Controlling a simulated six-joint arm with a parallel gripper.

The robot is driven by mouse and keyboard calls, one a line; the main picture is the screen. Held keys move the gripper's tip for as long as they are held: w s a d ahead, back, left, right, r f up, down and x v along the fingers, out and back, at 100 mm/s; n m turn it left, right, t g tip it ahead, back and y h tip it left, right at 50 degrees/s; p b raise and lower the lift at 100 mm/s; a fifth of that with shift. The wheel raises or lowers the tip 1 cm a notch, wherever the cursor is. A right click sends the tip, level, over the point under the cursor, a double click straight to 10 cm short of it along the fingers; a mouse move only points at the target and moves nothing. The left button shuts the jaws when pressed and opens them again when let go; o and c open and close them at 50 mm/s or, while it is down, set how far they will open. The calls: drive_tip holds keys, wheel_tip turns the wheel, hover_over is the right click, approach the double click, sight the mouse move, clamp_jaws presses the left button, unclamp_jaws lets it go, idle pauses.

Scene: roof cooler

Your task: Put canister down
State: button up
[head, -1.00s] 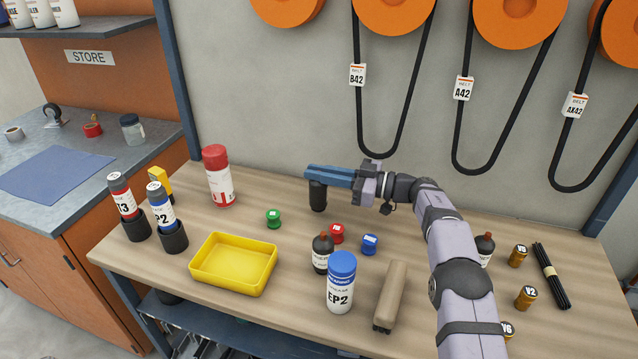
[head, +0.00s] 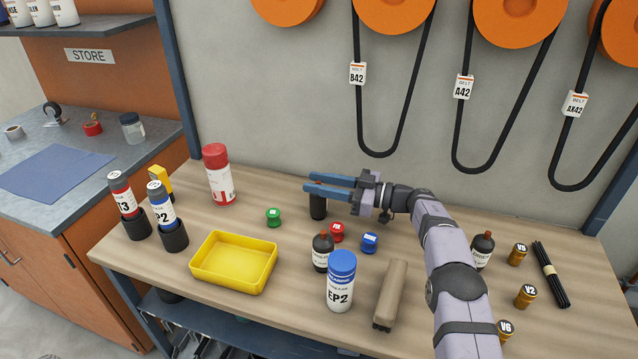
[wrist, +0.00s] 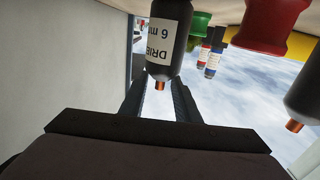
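The dark canister (head: 318,208) stands upright on the wooden bench towards the back, under my gripper's blue fingers. My gripper (head: 308,182) is open, with one finger on each side of the canister and a visible gap between them. The fingers partly hide its upper part in the head view. In the wrist view, which is upside down, the canister (wrist: 168,45) shows a white label and a copper stub, between the spread fingers (wrist: 158,98). Whether a finger still touches it I cannot tell.
A green spool (head: 273,217), red spool (head: 337,232) and blue spool (head: 370,243) lie nearby. A dark bottle (head: 321,255) and a blue-capped EP2 tub (head: 340,285) stand in front. A yellow tray (head: 234,288) and red-capped can (head: 219,180) are to the left.

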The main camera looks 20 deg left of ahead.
drive_tip(key=shift+r, duration=0.15)
drive_tip(key=shift+d, duration=0.15)
drive_tip(key=d+b, duration=0.1)
drive_tip(key=d, duration=0.6)
drive_tip(key=shift+d+r, duration=0.1)
